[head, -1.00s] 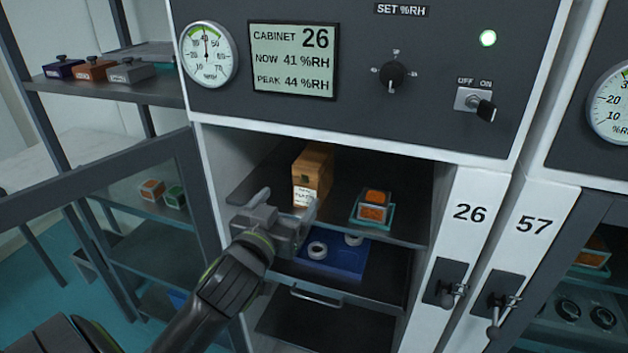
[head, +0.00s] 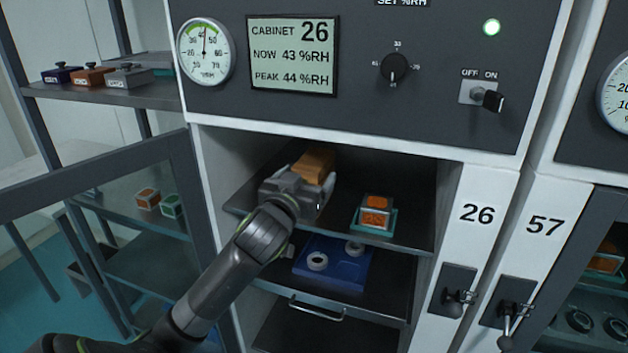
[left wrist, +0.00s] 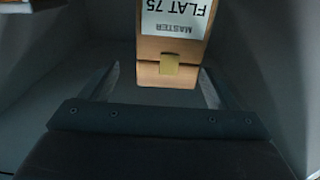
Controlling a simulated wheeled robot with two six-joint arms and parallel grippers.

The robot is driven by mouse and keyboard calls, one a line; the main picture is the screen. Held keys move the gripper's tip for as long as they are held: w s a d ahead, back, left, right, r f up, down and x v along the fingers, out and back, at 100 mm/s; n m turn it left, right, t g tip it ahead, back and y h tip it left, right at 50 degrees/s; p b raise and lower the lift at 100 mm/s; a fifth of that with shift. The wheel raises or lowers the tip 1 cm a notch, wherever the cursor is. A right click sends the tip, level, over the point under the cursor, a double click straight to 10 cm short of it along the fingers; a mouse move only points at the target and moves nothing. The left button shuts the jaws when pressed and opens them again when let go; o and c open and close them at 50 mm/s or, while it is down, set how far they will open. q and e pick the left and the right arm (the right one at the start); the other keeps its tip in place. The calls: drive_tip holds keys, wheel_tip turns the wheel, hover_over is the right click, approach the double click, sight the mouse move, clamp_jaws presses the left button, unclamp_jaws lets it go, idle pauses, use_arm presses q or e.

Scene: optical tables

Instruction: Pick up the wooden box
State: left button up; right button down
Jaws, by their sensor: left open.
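The wooden box (head: 315,165) stands on the upper shelf inside cabinet 26, toward its left side. My left gripper (head: 303,184) is inside the cabinet opening in front of the box and hides its lower part in the head view. In the left wrist view the box (left wrist: 172,68) shows a brass clasp and a white label reading "MASTER FLAT 75", upside down. The left gripper (left wrist: 164,88) is open there, one finger on each side of the box's near end. I cannot tell whether the fingers touch it. My right gripper is not in view.
An orange block in a teal tray (head: 375,228) sits right of the box on the same shelf. A blue tray (head: 335,277) with white rings is on the shelf below. The open glass door (head: 130,200) stands at left; the cabinet's right wall (head: 470,215) bounds the opening.

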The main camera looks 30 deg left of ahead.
sight(312, 166)
use_arm(q)
drive_tip(key=shift+w+a, duration=0.3)
drive_tip(key=shift+w, duration=0.3)
drive_tip(key=p+x, duration=0.1)
drive_tip(key=x, duration=0.2)
drive_tip(key=shift+a+f, duration=0.1)
drive_tip(key=shift+a, duration=0.1)
drive_tip(key=shift+w, duration=0.45)
drive_tip(key=shift+a, duration=0.1)
drive_tip(key=shift+c, duration=0.4)
drive_tip(key=c, duration=1.2)
drive_tip(key=shift+c, duration=0.6)
